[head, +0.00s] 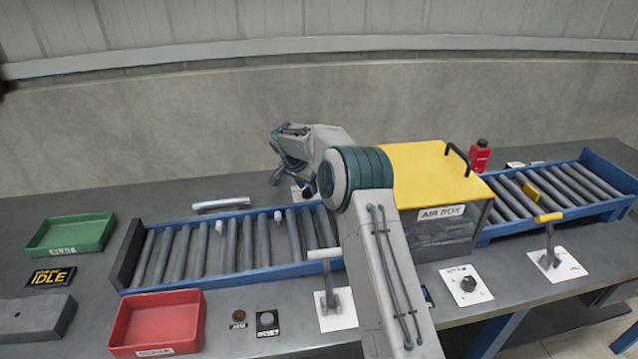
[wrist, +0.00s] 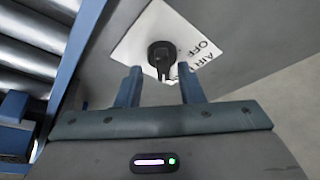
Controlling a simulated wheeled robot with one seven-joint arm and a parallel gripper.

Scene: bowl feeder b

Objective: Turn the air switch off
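The air switch (wrist: 161,54) is a round black knob with a grip bar, on a white plate (wrist: 140,38) in the wrist view. The plate's lettering, OFF and AIR, appears upside down. My gripper (wrist: 160,70) is open, its two blue fingers apart with the knob between and just beyond their tips. I cannot tell whether they touch it. In the head view my gripper (head: 291,185) points down behind the roller conveyor, and only a sliver of the white plate (head: 296,193) shows. My arm and gripper hide the knob there.
The roller conveyor (head: 165,258) runs in front of my gripper. The yellow-lidded air box (head: 425,170) stands to the right. A metal bar (head: 221,205) lies to the left, behind the conveyor. Another knob (head: 468,284) sits on a front plate. The concrete wall (head: 150,130) rises behind the bench.

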